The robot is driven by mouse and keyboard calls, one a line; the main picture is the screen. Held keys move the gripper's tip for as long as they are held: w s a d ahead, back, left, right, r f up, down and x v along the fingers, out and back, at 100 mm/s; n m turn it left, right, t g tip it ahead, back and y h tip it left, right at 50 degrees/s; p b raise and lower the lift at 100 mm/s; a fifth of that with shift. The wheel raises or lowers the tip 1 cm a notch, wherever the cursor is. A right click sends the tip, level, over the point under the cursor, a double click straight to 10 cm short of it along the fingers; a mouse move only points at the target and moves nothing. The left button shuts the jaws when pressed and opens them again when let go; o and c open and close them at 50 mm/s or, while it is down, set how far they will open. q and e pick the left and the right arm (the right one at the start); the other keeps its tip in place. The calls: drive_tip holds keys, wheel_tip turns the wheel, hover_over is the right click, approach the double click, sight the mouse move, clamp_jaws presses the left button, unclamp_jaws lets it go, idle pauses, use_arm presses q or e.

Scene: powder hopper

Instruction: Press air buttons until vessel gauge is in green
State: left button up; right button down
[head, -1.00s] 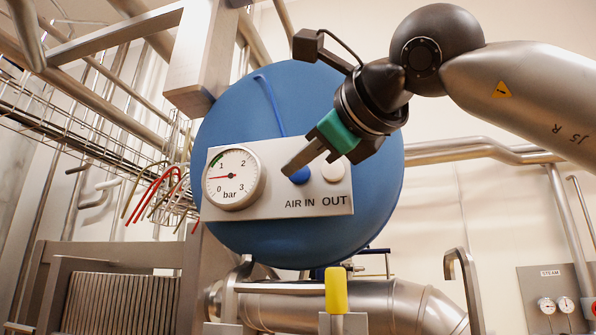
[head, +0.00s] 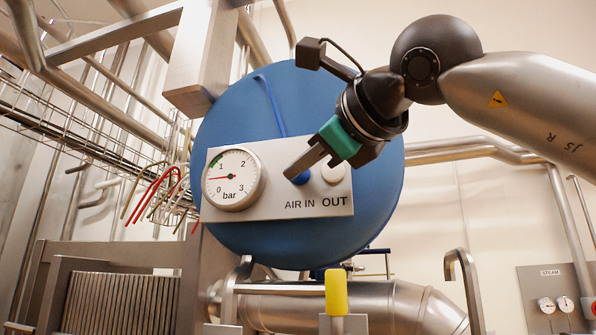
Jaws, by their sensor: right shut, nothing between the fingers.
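The round vessel gauge (head: 232,178) is on the left of a grey panel (head: 265,207) on the blue vessel. Its scale reads 0 to 3 bar. The red needle points left, between 0 and 1, below the short green band at the upper left. The blue AIR IN button (head: 301,178) is partly hidden by my right gripper (head: 291,173). The pale OUT button (head: 332,173) is to its right. My right gripper is shut and empty, its tips over the blue button's left side. I cannot tell if they touch it. My left gripper is out of view.
The blue vessel (head: 300,90) fills the middle. A steel post (head: 203,50) and a wire cable tray (head: 80,125) are at the left. A yellow-handled lever (head: 336,291) stands below. A steam panel (head: 556,290) is at the lower right. Pipes run behind at the right.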

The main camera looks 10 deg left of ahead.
drive_tip(key=shift+w, duration=0.4)
idle(2.3)
drive_tip(key=shift+s, duration=0.15)
idle(2.2)
drive_tip(key=shift+s+b, duration=0.3)
drive_tip(key=shift+s, duration=0.4)
drive_tip(key=shift+s, duration=0.1)
drive_tip(key=s+b, duration=0.2)
drive_tip(key=s, duration=0.2)
drive_tip(key=shift+s+a, duration=0.15)
drive_tip(key=shift+s, duration=0.25)
